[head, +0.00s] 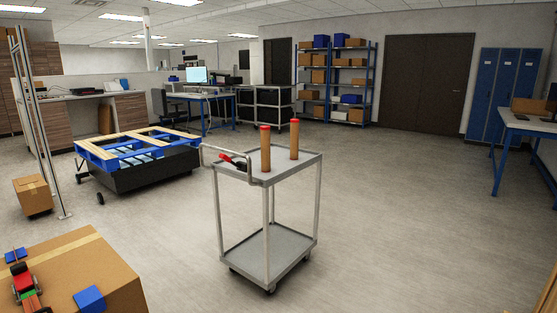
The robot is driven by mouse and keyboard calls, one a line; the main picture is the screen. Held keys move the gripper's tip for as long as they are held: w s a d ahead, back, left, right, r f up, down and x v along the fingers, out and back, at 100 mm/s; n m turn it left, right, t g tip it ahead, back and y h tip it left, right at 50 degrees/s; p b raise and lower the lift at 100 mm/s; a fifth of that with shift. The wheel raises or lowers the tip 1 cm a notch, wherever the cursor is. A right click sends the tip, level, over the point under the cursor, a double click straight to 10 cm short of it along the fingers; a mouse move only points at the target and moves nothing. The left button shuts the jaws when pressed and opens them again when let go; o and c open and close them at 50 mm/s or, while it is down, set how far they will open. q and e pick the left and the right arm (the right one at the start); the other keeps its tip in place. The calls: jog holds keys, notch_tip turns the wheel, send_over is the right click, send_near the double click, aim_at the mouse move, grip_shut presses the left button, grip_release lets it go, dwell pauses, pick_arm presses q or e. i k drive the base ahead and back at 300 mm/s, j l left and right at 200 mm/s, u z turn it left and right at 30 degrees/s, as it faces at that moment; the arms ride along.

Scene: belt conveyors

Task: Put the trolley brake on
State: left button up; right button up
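A grey two-shelf trolley (268,210) stands upright on the floor at the middle of the head view. Its bent tube handle (224,150) sticks out at the left end of the top shelf. A small red and dark lever-like part (237,163) sits by the handle; I take it for the brake, but its exact position is too small to tell. Two brown cylinders with red tops, one nearer (265,150) and one farther (294,140), stand on the top shelf. The lower shelf (268,257) is empty. Neither of my grippers is in view.
A cardboard box (85,262) with small red, green and blue items is at the lower left. A blue pallet (135,147) on a dark base stands behind left, near another box (33,196) and a metal post (45,140). The floor right of the trolley is clear.

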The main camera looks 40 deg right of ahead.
aim_at(223, 157)
jog(key=i+l+z, duration=0.2)
jog(key=l, duration=0.2)
jog(key=l+z, duration=0.15)
jog(key=l, duration=0.2)
jog(key=i+l+z, duration=0.2)
jog(key=l, duration=0.15)
jog(key=i+l+z, duration=0.2)
jog(key=l, duration=0.15)
jog(key=k, duration=0.05)
